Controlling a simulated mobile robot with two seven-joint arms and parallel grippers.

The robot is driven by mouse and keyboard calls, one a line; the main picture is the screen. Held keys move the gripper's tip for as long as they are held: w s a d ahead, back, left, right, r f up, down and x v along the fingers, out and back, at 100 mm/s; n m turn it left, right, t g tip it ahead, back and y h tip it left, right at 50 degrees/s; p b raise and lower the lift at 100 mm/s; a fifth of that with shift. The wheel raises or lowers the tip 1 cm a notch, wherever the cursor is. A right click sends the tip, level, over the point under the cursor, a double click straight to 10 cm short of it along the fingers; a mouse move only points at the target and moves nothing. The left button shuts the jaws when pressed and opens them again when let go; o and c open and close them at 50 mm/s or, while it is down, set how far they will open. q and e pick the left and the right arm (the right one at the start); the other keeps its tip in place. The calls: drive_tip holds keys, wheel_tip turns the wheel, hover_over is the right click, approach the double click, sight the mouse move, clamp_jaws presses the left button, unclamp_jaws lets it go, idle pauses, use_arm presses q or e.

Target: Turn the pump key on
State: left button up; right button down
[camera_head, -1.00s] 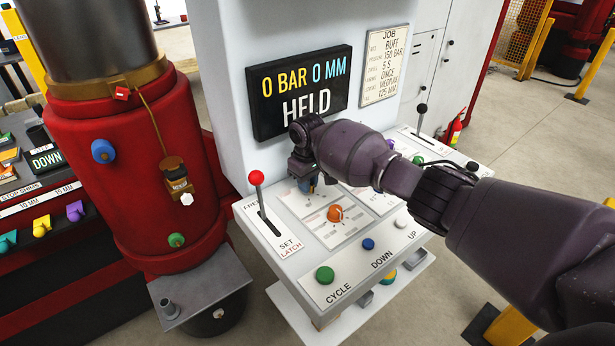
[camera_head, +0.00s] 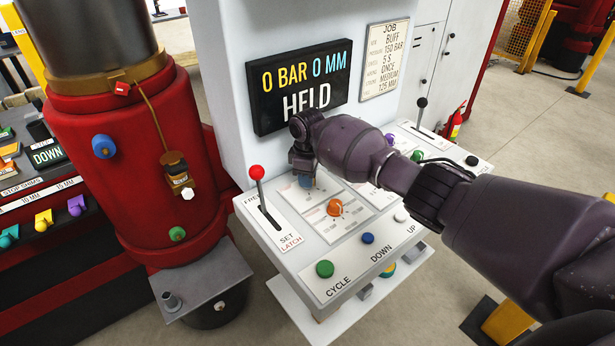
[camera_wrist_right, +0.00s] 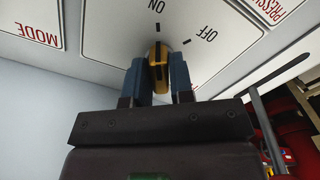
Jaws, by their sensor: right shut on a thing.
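The pump key (camera_wrist_right: 158,68) shows in the right wrist view as a yellow knob with a dark band, on a white panel marked ON and OFF. Its upper end points at the tick below the word ON; the OFF tick is to its right. My right gripper (camera_wrist_right: 160,80) has its blue fingers on both sides of the key and is shut on it. In the head view my right gripper (camera_head: 305,180) reaches down to the console top, below the display, and hides the key. My left gripper is not in view.
The display (camera_head: 301,88) reads 0 BAR, 0 MM and HELD. Close by on the console are a red-knobbed lever (camera_head: 257,172), an orange knob (camera_head: 335,208) and the green CYCLE button (camera_head: 325,268). A red cylinder (camera_head: 135,165) stands left of the console.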

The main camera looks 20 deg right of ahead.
idle(0.4)
drive_tip(key=c, duration=1)
unclamp_jaws()
drive_tip(key=shift+r, duration=0.1)
wheel_tip(320, 180, up, 10)
drive_tip(key=shift+f+b, duration=0.25)
drive_tip(key=shift+b, duration=0.2)
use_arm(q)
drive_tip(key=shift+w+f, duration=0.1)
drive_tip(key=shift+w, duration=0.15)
use_arm(e)
drive_tip(key=shift+r, duration=0.6)
